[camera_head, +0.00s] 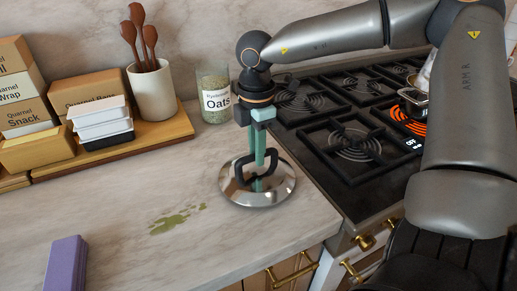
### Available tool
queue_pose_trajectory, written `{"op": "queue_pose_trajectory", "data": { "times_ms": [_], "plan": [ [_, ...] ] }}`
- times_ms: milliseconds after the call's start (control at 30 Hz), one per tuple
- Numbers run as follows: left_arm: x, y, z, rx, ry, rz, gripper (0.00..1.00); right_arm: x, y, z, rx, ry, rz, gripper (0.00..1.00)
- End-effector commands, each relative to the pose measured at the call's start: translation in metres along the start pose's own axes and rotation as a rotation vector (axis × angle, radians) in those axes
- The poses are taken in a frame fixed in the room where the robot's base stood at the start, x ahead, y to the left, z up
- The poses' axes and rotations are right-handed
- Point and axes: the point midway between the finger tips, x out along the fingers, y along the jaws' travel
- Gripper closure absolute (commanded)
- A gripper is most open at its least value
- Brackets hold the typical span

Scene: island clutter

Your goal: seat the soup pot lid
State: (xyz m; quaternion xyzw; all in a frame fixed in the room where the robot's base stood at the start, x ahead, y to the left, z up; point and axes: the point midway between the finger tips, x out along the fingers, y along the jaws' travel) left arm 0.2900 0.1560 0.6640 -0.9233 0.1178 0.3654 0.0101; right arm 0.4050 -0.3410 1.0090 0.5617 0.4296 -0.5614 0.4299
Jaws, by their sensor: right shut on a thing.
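The shiny metal lid (281,185) with a black loop handle (239,169) is at the counter's right side, near the stove. My right gripper (260,166) points straight down and is shut on the lid's handle. The lid looks level, and I cannot tell whether it touches the counter or hangs just above it. A metal pot (413,103) stands on the stove at the right, over a glowing burner. My right arm hides much of it, so I cannot tell whether it is the soup pot. My left gripper is not in view.
The stove (345,195) with black grates lies right of the lid, one burner (405,122) glowing orange. An oats jar (214,95), a crock of wooden spoons (154,92) and several boxes stand behind. A green spill (178,219) and a purple block (66,264) are at left front.

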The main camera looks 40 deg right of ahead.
Motion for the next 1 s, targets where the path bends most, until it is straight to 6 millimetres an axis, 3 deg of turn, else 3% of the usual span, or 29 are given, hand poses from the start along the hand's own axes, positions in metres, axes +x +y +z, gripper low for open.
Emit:
{"op": "queue_pose_trajectory", "data": {
  "times_ms": [467,1000],
  "plan": [
    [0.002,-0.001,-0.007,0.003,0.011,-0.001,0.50,-0.001,0.000,0.000,0.000,0.000,0.000,1.00],
    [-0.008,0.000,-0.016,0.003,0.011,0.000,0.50,-0.032,0.000,0.000,0.000,0.000,0.001,1.00]
  ]
}}
